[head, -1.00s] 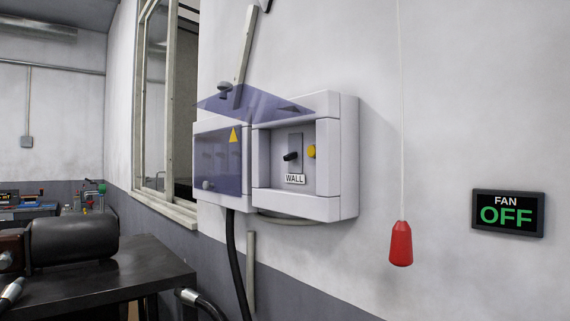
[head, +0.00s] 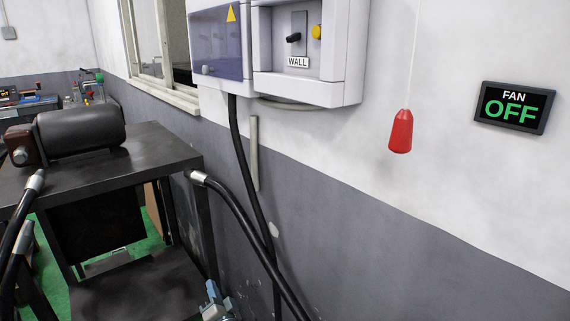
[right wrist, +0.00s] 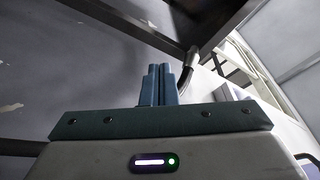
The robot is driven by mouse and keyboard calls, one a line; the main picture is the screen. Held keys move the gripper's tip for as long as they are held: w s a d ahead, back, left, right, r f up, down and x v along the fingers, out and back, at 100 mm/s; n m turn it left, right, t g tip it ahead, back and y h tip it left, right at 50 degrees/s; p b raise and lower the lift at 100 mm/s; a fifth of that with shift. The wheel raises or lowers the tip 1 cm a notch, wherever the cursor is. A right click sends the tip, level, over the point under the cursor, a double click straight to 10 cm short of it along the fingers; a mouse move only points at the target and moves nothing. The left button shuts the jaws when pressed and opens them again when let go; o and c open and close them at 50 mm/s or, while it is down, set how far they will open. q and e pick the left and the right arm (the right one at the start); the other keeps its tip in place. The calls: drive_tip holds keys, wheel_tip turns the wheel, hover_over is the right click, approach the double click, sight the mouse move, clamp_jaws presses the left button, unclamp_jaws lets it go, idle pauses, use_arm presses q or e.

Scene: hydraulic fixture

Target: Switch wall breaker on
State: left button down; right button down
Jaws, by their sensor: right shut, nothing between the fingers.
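The wall breaker box (head: 342,60) hangs on the wall at the top of the head view, its upper part cut off. In its open right bay is a small black switch lever (head: 293,38) above a "WALL" label (head: 298,62). The lever points left; I cannot tell on from off. A yellow knob (head: 317,32) sits to its right. My right gripper (head: 211,291) shows at the bottom edge, far below the box and beside the bench. In the right wrist view its fingers (right wrist: 157,72) are together and empty. My left gripper is not in view.
A dark bench (head: 155,150) with a black cylindrical motor-like unit (head: 80,130) stands left. Black hoses (head: 245,215) run down by the wall. A red pull handle (head: 400,132) hangs on a cord right of the box. A sign (head: 514,107) reads "FAN OFF".

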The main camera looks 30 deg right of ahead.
wheel_tip(320, 180, up, 32)
drive_tip(key=d+m+t+h+p, duration=0.2)
drive_tip(key=d+m+h, duration=0.1)
drive_tip(key=m+h, duration=1.05)
drive_tip(key=s+d+r+m+g+h, duration=0.1)
drive_tip(key=s+r+m+g+h, duration=0.1)
drive_tip(key=r+m+g+h, duration=0.35)
drive_tip(key=s+d+r+m+g+h, duration=0.1)
drive_tip(key=s+r+m+g+h, duration=0.2)
drive_tip(key=r+m, duration=0.55)
drive_tip(key=m+g+p, duration=0.2)
drive_tip(key=m+g, duration=0.9)
drive_tip(key=m, duration=0.3)
approach(294, 38)
wheel_tip(294, 38, down, 4)
drive_tip(key=a, duration=0.1)
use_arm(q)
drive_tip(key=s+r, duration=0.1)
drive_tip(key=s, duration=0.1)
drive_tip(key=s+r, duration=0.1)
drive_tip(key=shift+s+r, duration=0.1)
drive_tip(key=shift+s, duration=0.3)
use_arm(e)
drive_tip(key=shift+w+a+g+h, duration=0.1)
drive_tip(key=shift+w+g+h, duration=0.15)
drive_tip(key=shift+w+h, duration=0.15)
